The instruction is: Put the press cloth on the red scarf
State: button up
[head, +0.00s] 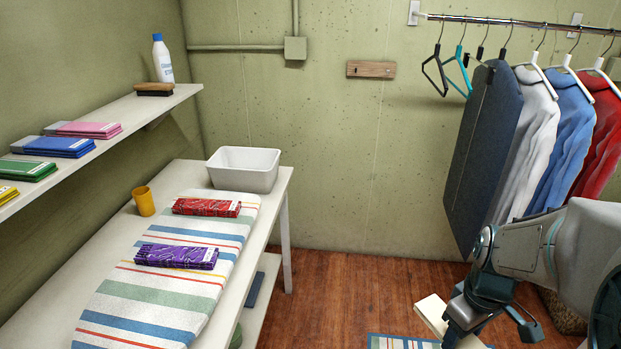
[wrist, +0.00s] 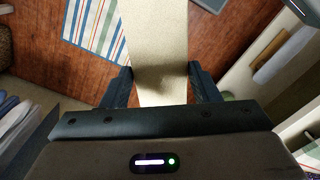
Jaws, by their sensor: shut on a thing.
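A folded red patterned scarf (head: 207,208) lies on the striped ironing mat (head: 165,290) on the table, near the mat's far end. A flat cream cloth, which looks like the press cloth (head: 432,312), is at the lower right of the head view. My gripper (wrist: 160,82) is shut on the press cloth (wrist: 158,40), with one finger at each side of it in the wrist view. The held cloth is over the floor, to the right of the table and well apart from the red scarf. My arm partly hides it in the head view.
A folded purple scarf (head: 177,256) lies nearer on the mat. A white basin (head: 243,168) and yellow cup (head: 143,201) stand on the table. A shelf (head: 120,108) with folded cloths overhangs the left side. Clothes (head: 540,130) hang at right. A striped rug (head: 400,342) lies on the floor.

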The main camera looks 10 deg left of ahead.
aim_at(206, 204)
jog(key=i, duration=2.35)
jog(key=u, duration=2.6)
